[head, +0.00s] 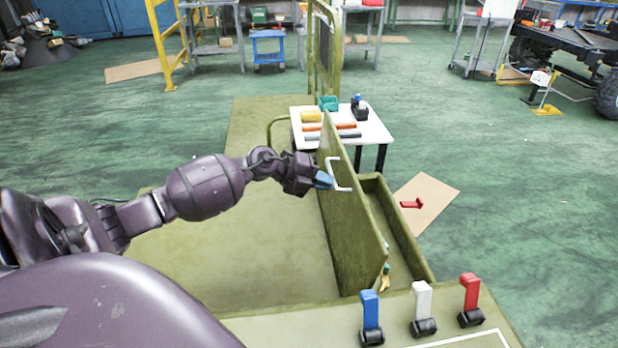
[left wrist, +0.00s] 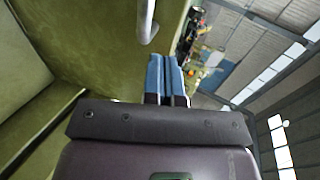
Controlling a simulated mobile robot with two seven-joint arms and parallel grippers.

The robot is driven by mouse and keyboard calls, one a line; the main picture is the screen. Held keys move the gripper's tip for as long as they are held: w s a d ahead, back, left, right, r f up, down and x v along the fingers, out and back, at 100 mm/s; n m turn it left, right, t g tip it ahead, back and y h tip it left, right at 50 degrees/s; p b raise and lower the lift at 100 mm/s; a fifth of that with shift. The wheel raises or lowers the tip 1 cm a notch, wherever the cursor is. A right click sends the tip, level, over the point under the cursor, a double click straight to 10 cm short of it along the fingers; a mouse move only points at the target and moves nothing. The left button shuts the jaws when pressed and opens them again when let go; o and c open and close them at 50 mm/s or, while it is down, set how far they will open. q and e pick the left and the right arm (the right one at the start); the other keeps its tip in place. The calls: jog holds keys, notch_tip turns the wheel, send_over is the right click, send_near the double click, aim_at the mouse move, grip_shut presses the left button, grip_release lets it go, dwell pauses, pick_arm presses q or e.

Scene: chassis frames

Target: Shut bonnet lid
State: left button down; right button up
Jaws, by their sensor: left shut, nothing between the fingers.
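The bonnet lid (head: 350,215) is an olive-green panel standing raised, nearly upright, at the left side of a long open compartment (head: 405,228). A white bar handle (head: 338,174) is on the lid's face. My left gripper (head: 323,180) reaches in from the left, its blue fingertips beside the handle. In the left wrist view, the fingers (left wrist: 167,75) are shut together with nothing between them, and the white handle (left wrist: 148,22) lies just ahead of them, outside the fingers. Whether the fingertips touch the lid cannot be told. My right gripper is not in view.
Blue (head: 370,310), white (head: 422,302) and red (head: 470,295) levers stand on the near green surface. A white table (head: 370,130) with tools stands beyond the lid. A red piece (head: 411,203) lies on cardboard (head: 432,195) at right. Flat green deck lies left of the lid.

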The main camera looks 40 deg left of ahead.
aim_at(353, 185)
pick_arm(q)
jog(key=x, duration=0.4)
jog(key=shift+w+r, duration=0.1)
jog(key=shift+r, duration=0.25)
jog(key=shift+w+d, duration=0.45)
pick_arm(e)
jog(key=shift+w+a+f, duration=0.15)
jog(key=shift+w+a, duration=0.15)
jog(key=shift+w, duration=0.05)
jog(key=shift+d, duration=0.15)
